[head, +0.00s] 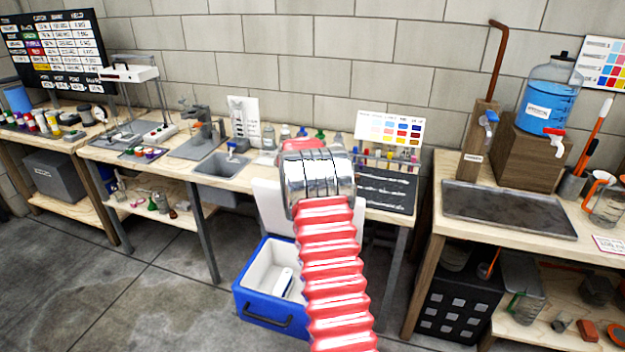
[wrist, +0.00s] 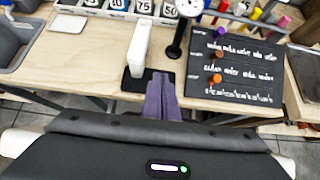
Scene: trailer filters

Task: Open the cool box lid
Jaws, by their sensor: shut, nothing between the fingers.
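The cool box (head: 262,308) is blue with a white inside and a dark front handle. It stands on the floor in front of the middle bench, partly hidden by my red arm. Its white lid (head: 268,205) stands raised at the back, so the box is open; my arm covers part of the lid. A small white item (head: 284,283) lies inside. My gripper (wrist: 160,76) shows in the wrist view with its purple fingers shut and empty, over the bench's front edge. The arm hides it in the head view. The cool box cannot be made out in the wrist view.
The middle bench (head: 110,155) holds a sink (head: 222,165), bottles and a dark board (wrist: 237,66). A white upright block (wrist: 138,50) stands close to my fingers. The right bench holds a metal tray (head: 510,212) and a blue-filled jug (head: 550,95). Floor left of the box is clear.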

